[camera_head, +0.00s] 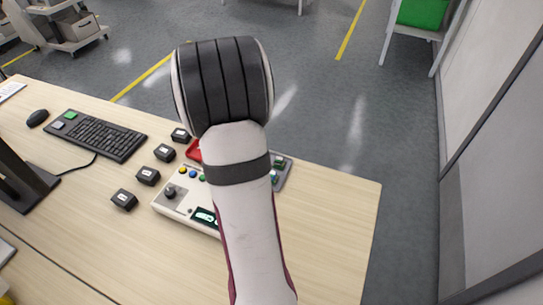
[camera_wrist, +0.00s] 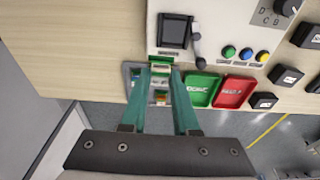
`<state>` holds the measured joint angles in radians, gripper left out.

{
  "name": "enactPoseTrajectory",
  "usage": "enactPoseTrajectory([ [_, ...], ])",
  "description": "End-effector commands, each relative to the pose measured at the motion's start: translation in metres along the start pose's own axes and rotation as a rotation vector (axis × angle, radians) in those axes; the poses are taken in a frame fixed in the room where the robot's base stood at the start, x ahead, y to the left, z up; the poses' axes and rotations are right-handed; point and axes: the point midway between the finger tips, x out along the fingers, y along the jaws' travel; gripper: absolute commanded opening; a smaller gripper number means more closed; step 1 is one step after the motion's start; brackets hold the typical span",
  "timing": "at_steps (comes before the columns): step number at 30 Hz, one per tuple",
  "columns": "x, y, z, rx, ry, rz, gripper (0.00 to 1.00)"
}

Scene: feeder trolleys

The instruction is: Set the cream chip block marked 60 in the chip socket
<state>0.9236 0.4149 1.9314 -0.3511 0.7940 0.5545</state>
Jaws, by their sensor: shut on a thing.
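My gripper (camera_wrist: 160,70) points at the grey tray beside the control panel, its teal fingers shut on a small cream block (camera_wrist: 160,67). The block's marking is too small to read. It is close above the tray or still within it; I cannot tell which. A dark square recess (camera_wrist: 174,32), which looks like the chip socket, is in the panel just beyond the fingertips, with a grey lever (camera_wrist: 199,52) at its side. In the head view my arm hides the gripper, the block and this recess.
The grey tray (camera_head: 286,172) holds other small coloured blocks. Green (camera_wrist: 203,90) and red (camera_wrist: 235,92) trays sit beside it. The cream panel (camera_head: 160,205) carries buttons and a knob (camera_head: 170,191). Several black blocks (camera_head: 148,176) and a keyboard (camera_head: 98,135) stand left. The table's right end is clear.

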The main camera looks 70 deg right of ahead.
Motion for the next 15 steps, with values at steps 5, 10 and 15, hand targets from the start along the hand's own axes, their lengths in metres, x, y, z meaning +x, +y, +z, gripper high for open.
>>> enactPoseTrajectory([
  [5, -0.001, -0.019, 0.028, -0.009, 0.001, -0.002, 0.0],
  [10, 0.019, -0.019, 0.032, -0.007, -0.001, 0.0, 0.0],
  [15, 0.042, -0.019, 0.035, -0.008, 0.0, 0.0, 0.0],
])
